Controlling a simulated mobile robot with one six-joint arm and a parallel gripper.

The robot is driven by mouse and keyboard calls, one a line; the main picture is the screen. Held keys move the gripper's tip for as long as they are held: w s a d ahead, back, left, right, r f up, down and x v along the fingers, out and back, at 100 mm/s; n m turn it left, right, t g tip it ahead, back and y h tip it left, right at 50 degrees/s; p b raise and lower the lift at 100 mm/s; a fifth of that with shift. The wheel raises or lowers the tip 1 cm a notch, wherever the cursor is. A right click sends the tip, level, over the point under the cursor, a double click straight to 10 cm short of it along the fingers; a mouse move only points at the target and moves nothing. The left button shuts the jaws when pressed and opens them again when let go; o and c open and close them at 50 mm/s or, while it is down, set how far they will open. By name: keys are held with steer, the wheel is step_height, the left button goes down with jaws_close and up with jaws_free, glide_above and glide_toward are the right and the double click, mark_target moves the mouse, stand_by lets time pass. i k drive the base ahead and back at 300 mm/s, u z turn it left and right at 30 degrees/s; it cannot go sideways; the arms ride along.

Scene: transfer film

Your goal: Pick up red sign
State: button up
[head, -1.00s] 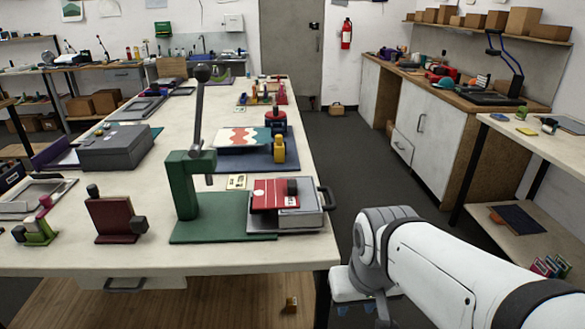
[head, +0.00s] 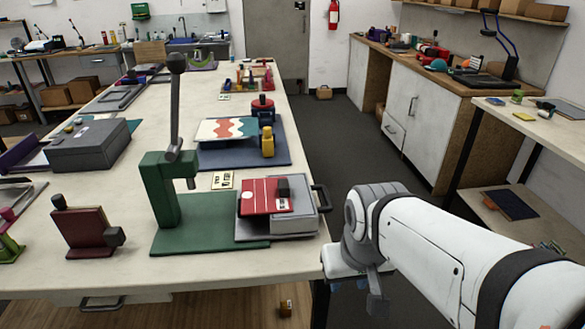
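A flat red plate (head: 258,200) with white markings lies on a grey box with a handle, at the near right of the long table. A small black block sits on its right part. A dark red upright plate (head: 82,228) with black knobs stands at the near left; I cannot tell for certain which is the red sign. My gripper (head: 376,302) seems to show only in part below my white arm, off the table's right edge and apart from both. Its fingers are not clear, so its opening cannot be judged.
A green lever press (head: 165,200) stands beside the red plate, its tall lever upright. A grey case (head: 88,146) is at the left. A blue board (head: 275,155) with a wavy-patterned sheet lies behind. The floor aisle (head: 335,140) to the right of the table is clear.

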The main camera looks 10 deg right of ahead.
mark_target(267, 195)
steer(key=z, duration=1.9)
steer(key=k, duration=1.05)
steer(key=u, duration=1.8)
steer(key=i, duration=1)
steer(key=z, duration=0.05)
